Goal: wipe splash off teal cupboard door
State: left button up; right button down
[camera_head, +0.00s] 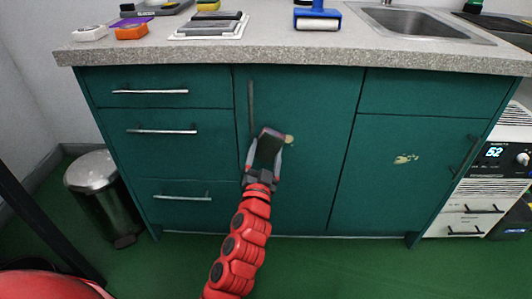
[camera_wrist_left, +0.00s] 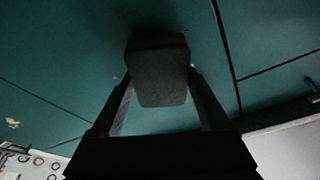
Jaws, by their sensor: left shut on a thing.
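My left gripper (camera_head: 263,165) is shut on a dark grey sponge-like block (camera_head: 269,145) in front of the middle teal cupboard door (camera_head: 315,95). In the left wrist view the block (camera_wrist_left: 162,75) sits between the two fingers. A small beige splash (camera_head: 289,139) shows on that door just beside the block's right edge; whether more lies behind it is hidden. I cannot tell whether the block touches the door. A larger pale splash (camera_head: 406,158) is on the right teal door (camera_head: 390,195); it also shows in the left wrist view (camera_wrist_left: 12,122). My right gripper is not in view.
A vertical handle (camera_head: 251,104) is on the middle door near the gripper. The worktop (camera_head: 270,45) overhangs above, with a sink (camera_head: 410,22), a blue roller (camera_head: 318,15) and other items. A metal bin (camera_head: 103,190) stands left, a white appliance (camera_head: 490,170) right. Green floor is clear in front.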

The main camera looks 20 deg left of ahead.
pick_arm(q)
jog(key=shift+w+a, duration=0.15)
jog(key=shift+w, duration=0.3)
